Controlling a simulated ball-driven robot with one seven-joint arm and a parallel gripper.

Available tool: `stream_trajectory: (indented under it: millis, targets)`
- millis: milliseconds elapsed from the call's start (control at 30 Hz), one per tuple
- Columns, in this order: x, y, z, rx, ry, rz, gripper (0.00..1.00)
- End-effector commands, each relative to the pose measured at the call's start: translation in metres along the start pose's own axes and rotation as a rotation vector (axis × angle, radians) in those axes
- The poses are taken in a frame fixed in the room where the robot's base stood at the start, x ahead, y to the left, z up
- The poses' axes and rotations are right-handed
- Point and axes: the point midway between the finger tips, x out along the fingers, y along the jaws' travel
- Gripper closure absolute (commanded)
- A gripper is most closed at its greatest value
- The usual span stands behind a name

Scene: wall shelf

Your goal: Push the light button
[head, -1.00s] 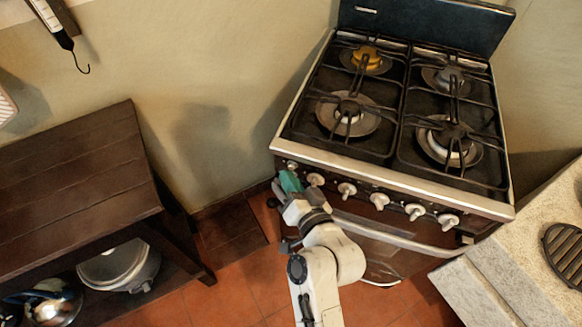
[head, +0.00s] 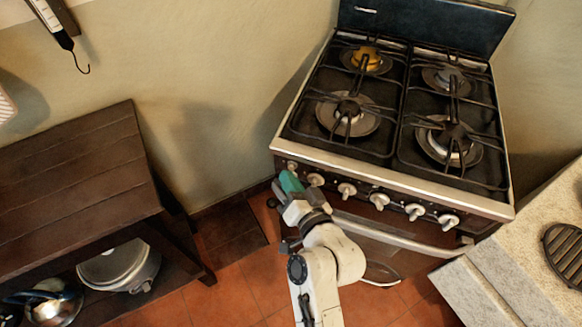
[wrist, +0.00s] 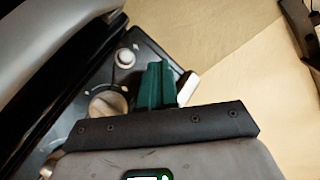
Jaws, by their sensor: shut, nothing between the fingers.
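The stove (head: 392,170) has a front panel with a row of knobs. A small round white button (wrist: 125,58) shows on the panel in the wrist view, above a larger pale knob (wrist: 108,101). The button also shows in the head view (head: 292,166) at the panel's left end, small and close to my gripper. My gripper (head: 287,178) is shut and empty, with its teal fingers in front of the panel's left end. In the wrist view the fingers (wrist: 157,72) appear to the right of the button and knob. I cannot tell whether they touch the panel.
An oven handle (head: 395,237) runs below the knobs. A dark wooden table (head: 75,190) stands at the left, with pots (head: 118,265) beneath it. A stone counter (head: 500,285) is at the lower right. Tiled floor lies open between table and stove.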

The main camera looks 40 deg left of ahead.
Motion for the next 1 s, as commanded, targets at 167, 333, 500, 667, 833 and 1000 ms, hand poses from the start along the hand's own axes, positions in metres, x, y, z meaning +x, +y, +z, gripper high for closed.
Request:
stream_trajectory:
  millis: [167,333,500,667,833,1000]
  targets:
    - [0.0000,0.0000,0.0000,0.000,0.000,0.000,1.00]
    - [0.0000,0.0000,0.0000,0.000,0.000,0.000,1.00]
    - [0.0020,0.0019,-0.0011,0.000,0.001,0.000,1.00]
    - [0.0056,0.0047,-0.0035,-0.001,0.001,0.000,1.00]
    - [0.0063,0.0045,-0.0050,0.000,0.000,0.000,1.00]
    - [0.0062,0.0045,-0.0055,-0.001,0.001,0.000,1.00]
